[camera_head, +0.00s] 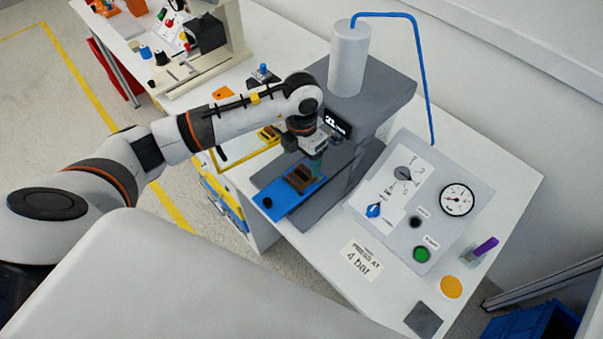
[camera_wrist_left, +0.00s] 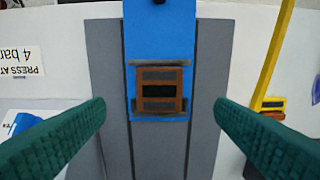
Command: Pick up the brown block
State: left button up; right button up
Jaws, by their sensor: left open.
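The brown block (camera_head: 301,178) sits on the blue slide plate (camera_head: 278,201) of the grey press. In the left wrist view the brown block (camera_wrist_left: 160,90) has a dark middle and lies between two grey bars on the blue plate (camera_wrist_left: 160,35). My left gripper (camera_head: 316,163) is above the plate close to the block. In the left wrist view its green fingers (camera_wrist_left: 160,125) are spread wide on either side of the block, apart from it. Nothing is between them in their grip. My right gripper is not in view.
The press column (camera_head: 370,100) with a white cylinder (camera_head: 349,60) rises behind the plate. A control panel (camera_head: 385,220) with knobs and a gauge stands to the right. A yellow frame (camera_head: 243,157) lies left of the press. A "4 bar" card (camera_head: 361,261) lies in front.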

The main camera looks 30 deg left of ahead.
aim_at(301, 175)
pick_arm(q)
notch_tip(301, 175, down, 7)
jog(key=shift+r+p, duration=0.2)
jog(key=shift+p, duration=0.45)
jog(key=c, duration=1.1)
